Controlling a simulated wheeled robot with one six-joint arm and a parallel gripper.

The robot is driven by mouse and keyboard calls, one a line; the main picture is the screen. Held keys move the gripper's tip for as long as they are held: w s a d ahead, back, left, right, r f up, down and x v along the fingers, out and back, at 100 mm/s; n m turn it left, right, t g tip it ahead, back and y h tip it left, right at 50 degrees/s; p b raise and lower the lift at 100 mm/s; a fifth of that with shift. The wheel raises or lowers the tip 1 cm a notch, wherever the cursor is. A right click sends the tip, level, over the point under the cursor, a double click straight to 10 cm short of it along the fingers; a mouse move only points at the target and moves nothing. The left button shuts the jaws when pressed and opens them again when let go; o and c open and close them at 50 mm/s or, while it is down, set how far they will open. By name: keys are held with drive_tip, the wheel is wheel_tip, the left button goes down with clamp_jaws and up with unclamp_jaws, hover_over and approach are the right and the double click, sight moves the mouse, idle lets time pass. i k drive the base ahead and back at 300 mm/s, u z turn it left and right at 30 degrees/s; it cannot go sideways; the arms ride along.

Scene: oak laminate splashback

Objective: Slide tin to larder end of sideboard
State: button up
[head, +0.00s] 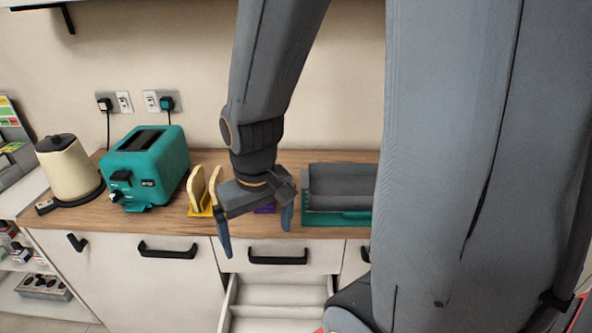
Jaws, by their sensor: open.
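A dark grey, ribbed box with a teal base (340,218) stands on the wooden sideboard top (180,222), right of my gripper; it may be the tin, but I cannot tell for certain. My arm hides its right end. My gripper (256,238) points down, open, at the sideboard's front edge, with its two blue-grey fingers apart. Nothing shows held between them. A small purple thing (265,209) shows partly behind the gripper, too covered to identify.
A yellow rack with pale slices (200,190) stands just left of my gripper. Further left are a teal toaster (148,165) and a cream kettle (70,170). A drawer (278,297) is open below my gripper. Stocked shelves (35,270) stand at far left.

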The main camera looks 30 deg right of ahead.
sight(331, 187)
drive_tip(key=u, duration=0.65)
drive_tip(key=k, duration=1.35)
drive_tip(key=z, duration=1.05)
drive_tip(key=i, duration=1)
